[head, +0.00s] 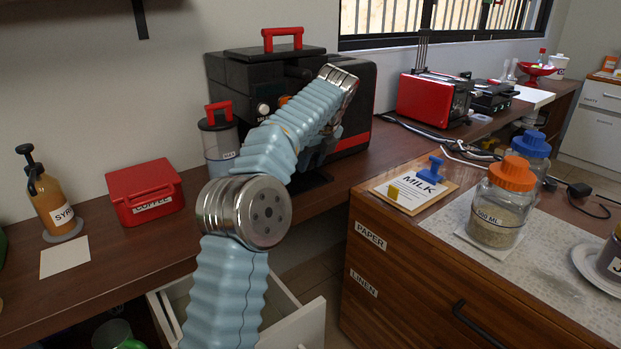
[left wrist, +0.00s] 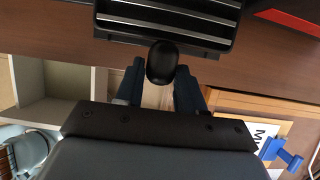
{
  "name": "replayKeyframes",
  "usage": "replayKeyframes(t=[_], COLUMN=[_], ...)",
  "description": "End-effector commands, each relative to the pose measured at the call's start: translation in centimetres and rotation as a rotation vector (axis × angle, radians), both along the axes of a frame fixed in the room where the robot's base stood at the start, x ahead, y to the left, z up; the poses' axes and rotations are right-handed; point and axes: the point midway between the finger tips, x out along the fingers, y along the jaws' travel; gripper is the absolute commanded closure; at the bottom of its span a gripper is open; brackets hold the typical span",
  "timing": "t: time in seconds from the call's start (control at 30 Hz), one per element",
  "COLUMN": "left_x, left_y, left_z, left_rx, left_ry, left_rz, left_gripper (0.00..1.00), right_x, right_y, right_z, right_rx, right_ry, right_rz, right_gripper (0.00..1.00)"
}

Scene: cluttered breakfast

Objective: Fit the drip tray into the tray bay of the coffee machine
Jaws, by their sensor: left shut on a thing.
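The coffee machine (head: 240,85) is a large black box with a red handle on top, on the wooden counter against the wall in the head view. My left arm reaches across its front and hides much of it, including the tray bay. In the left wrist view the dark drip tray (left wrist: 165,22) with pale metal slats lies at the top. Its round black knob (left wrist: 161,60) is between the fingers of my left gripper (left wrist: 160,75), which is shut on it. I cannot tell how far the tray is inside the bay. My right gripper is not in view.
A clear canister with a red handle (head: 220,145) stands left of the machine, near a red coffee box (head: 144,192). An open drawer (head: 300,318) is below the counter. A milk card (head: 415,185) and jars (head: 500,205) occupy the right counter.

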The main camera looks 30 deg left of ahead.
Motion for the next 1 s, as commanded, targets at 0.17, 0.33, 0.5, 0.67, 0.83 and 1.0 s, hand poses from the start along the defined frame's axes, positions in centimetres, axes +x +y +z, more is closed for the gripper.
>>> replayKeyframes(t=[0.17, 0.33, 0.5, 0.67, 0.83, 1.0], left_x=[-0.1, -0.1, -0.1, 0.0, 0.0, 0.0], left_y=[-0.2, -0.2, -0.3, 0.1, 0.1, 0.1], left_z=[-2.1, -3.3, -5.8, -6.5, -6.5, -6.6], left_rx=[-0.001, -0.001, -0.002, -0.003, -0.002, -0.003], left_ry=[0.003, 0.002, 0.003, 0.0, 0.0, 0.001], left_rz=[-0.003, -0.004, -0.003, -0.003, -0.003, -0.002], left_gripper=[0.97, 0.97, 0.97, 0.97, 0.97, 0.42], right_x=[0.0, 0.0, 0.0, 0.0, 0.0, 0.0], right_y=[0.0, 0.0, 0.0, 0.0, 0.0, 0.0], right_z=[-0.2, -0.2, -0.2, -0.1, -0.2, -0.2], right_rx=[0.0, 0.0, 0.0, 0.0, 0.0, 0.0], right_ry=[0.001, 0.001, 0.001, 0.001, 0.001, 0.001], right_rz=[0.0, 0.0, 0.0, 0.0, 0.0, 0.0], right_gripper=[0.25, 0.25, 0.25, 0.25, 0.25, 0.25])
